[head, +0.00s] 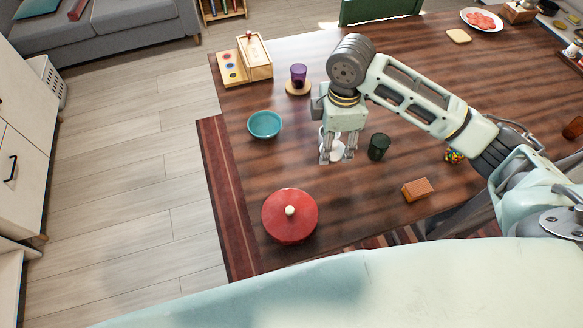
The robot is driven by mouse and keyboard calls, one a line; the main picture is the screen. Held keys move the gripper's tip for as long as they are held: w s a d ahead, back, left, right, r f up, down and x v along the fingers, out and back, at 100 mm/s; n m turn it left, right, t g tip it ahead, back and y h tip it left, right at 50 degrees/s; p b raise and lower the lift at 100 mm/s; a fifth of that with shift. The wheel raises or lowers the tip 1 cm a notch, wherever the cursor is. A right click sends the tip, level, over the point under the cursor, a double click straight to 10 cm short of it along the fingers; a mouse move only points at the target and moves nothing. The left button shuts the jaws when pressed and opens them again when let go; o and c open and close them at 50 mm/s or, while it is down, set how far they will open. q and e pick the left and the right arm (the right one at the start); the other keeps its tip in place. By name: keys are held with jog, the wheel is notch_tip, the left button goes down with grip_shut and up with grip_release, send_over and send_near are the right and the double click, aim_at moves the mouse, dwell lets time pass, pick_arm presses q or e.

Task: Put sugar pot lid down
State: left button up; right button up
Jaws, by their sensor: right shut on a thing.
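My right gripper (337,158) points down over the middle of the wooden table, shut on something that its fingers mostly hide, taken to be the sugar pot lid. A white round thing (336,149), which looks like the sugar pot, shows behind and between the fingers. I cannot tell where lid and pot part, or whether they touch. My left gripper is not in view.
A dark green cup (378,146) stands just right of the gripper. A teal bowl (264,125) is to the left, a red lidded pot (290,230) near the front, and an orange block (417,190) to the right. Bare table (345,200) lies in front of the gripper.

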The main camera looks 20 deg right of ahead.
jog(key=shift+s+d+f, duration=0.1)
jog(key=shift+s, duration=1)
jog(key=p, duration=0.1)
send_over(293, 166)
jog(key=f, duration=0.6)
jog(key=shift+s+d+f, duration=0.2)
jog(key=shift+s+f, duration=0.05)
jog(key=shift+w+a+f, duration=0.15)
jog(key=shift+f, duration=0.05)
notch_tip(293, 166, down, 4)
jog(key=shift+r+p, duration=0.15)
jog(key=shift+p, duration=0.25)
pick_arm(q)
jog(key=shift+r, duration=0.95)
pick_arm(e)
jog(key=shift+f, duration=0.2)
jog(key=shift+f, duration=0.15)
jog(key=o, duration=1)
jog(key=shift+o, duration=0.2)
